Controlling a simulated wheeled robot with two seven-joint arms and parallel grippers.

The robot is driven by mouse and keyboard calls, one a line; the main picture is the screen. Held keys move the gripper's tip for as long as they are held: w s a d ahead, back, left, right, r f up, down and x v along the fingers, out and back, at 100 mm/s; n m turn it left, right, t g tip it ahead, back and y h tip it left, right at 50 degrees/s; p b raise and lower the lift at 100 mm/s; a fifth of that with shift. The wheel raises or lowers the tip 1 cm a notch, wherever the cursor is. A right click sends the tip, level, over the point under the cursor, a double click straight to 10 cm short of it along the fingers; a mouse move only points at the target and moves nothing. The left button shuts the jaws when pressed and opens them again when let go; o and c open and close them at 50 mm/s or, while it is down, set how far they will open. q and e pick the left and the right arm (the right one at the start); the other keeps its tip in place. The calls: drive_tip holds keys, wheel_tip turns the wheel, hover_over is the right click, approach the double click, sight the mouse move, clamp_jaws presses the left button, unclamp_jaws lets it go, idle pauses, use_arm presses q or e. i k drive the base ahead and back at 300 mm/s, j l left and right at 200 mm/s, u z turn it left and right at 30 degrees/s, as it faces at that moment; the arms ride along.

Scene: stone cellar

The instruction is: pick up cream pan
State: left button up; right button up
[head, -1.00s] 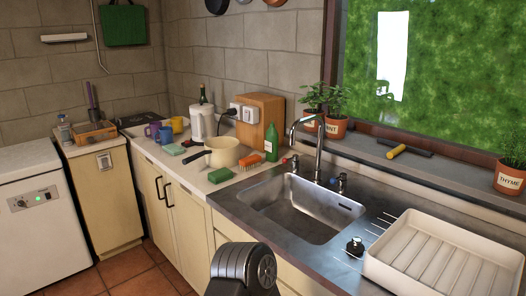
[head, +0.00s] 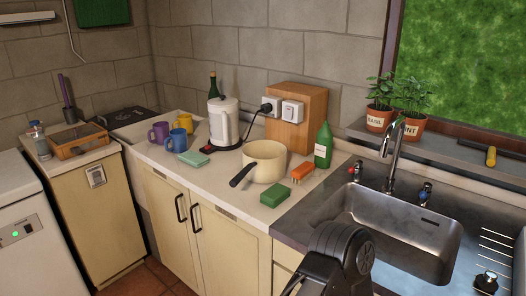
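The cream pan (head: 266,163) stands upright on the white counter, left of the sink. Its dark handle (head: 242,175) points toward the front left, near the counter's front edge. A black part of my own arm shows at the bottom, in front of the sink cabinet, well apart from the pan. Neither gripper's fingers can be seen.
Close around the pan are a green sponge (head: 276,193), an orange brush (head: 303,172), a green bottle (head: 323,146) and a white kettle (head: 224,123). Mugs (head: 180,136) and a pale green block (head: 194,159) stand further left. The sink (head: 398,225) is at right.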

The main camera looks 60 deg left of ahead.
sight(264, 161)
drive_tip(key=k+j, duration=0.1)
drive_tip(key=j, duration=0.35)
drive_tip(key=k+j, duration=0.15)
drive_tip(key=j, duration=0.3)
drive_tip(key=k+j, duration=0.1)
drive_tip(key=j, duration=0.3)
drive_tip(key=k+j, duration=0.1)
drive_tip(key=j, duration=0.35)
drive_tip(key=k+j+z, duration=0.1)
drive_tip(key=j, duration=0.35)
drive_tip(key=k+j, duration=0.15)
drive_tip(key=j, duration=0.3)
